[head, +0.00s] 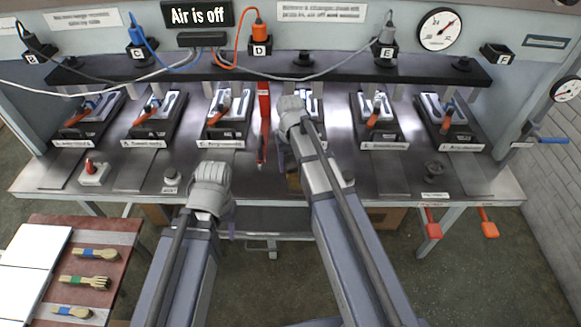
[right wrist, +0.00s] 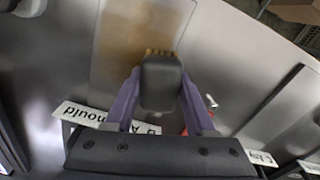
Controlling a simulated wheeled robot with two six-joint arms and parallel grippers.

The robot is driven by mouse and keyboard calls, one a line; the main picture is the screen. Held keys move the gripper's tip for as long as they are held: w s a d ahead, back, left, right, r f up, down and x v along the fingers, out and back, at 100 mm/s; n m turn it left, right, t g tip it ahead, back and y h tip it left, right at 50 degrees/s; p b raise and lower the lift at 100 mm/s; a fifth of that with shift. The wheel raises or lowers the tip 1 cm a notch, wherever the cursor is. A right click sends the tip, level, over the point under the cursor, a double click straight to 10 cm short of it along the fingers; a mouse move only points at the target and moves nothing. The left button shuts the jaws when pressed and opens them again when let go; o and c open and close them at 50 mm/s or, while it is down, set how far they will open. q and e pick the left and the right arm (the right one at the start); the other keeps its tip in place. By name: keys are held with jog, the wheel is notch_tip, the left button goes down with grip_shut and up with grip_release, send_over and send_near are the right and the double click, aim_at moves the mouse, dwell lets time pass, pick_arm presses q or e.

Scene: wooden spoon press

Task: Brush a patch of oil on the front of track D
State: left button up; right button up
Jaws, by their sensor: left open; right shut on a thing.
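My right gripper (head: 292,108) reaches over the table in front of the fourth press (head: 316,104) and partly hides it. In the right wrist view its purple fingers (right wrist: 160,100) are shut on a dark brush (right wrist: 162,82) with a yellowish bristle edge. The bristles are over track D (right wrist: 110,50), a flat grey plate, at a brown oily patch (right wrist: 135,28); I cannot tell whether they touch. A brownish patch (head: 293,183) also shows beside my right arm in the head view. My left gripper (head: 210,180) is open and empty near the table's front edge.
Other presses stand in a row, including the third (head: 228,120) and fifth (head: 380,120). A red bar (head: 263,110) stands left of my right gripper. A side table (head: 45,222) holds several banded wooden pieces.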

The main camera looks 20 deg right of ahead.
jog(key=shift+s, duration=0.1)
jog(key=shift+s+d, duration=0.2)
jog(key=shift+d, duration=0.45)
jog(key=shift+s+d, duration=0.2)
jog(key=shift+d, duration=0.5)
jog(key=shift+s+d, duration=0.2)
jog(key=shift+d, duration=0.45)
jog(key=shift+s+d, duration=0.3)
jog(key=shift+d, duration=0.7)
jog(key=shift+s+d, duration=0.25)
jog(key=shift+d, duration=0.75)
jog(key=shift+w+d, duration=0.25)
jog(key=shift+w, duration=0.85)
jog(key=shift+a, duration=0.15)
jog(key=shift+w+a, duration=0.3)
jog(key=shift+a, duration=0.65)
jog(key=shift+w+a, duration=0.25)
jog(key=shift+a, duration=0.65)
